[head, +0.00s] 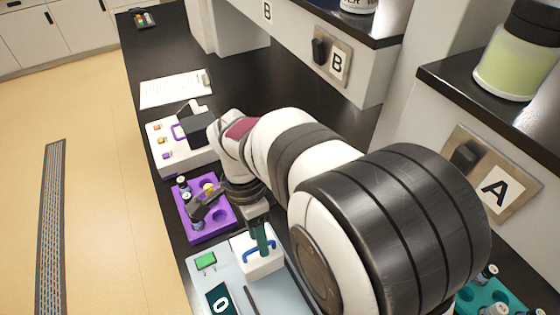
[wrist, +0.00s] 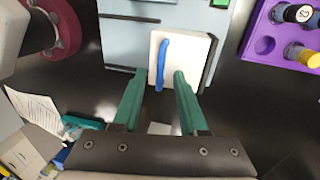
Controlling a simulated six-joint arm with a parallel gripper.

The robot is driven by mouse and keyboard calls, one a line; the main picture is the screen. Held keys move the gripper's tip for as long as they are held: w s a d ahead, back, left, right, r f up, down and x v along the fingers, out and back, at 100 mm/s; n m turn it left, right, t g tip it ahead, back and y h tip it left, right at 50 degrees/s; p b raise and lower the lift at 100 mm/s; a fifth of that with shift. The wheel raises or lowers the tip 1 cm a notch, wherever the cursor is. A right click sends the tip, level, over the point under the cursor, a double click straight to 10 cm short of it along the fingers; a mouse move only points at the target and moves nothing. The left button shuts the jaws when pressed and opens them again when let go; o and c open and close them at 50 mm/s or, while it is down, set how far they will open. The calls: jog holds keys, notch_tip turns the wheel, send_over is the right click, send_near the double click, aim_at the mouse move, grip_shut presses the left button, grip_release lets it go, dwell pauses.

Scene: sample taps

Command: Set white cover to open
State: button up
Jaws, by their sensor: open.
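The white cover (head: 262,267) with a blue bar handle (head: 259,250) sits on the pale blue device (head: 202,282). In the wrist view the white cover (wrist: 191,62) and its upright blue handle (wrist: 162,60) are near the picture's middle. My gripper (head: 262,240) points down at the cover. Its teal fingers are open in the wrist view (wrist: 160,76), one on each side of the handle's lower end, with gaps visible. Contact with the handle cannot be told. My arm hides part of the device's right side.
The device has a green button (head: 205,261) and a dark display (head: 219,299). A purple rack (head: 222,225) with vials and a white machine (head: 170,160) stand beyond it. A teal rack (head: 510,300) is at the lower right. Wall panels A (head: 493,190) and B (head: 336,66) are at right.

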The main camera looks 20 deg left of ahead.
jog(key=shift+f, duration=0.3)
jog(key=shift+c, duration=0.3)
grip_shut()
jog(key=shift+r, duration=0.1)
dwell(0.8)
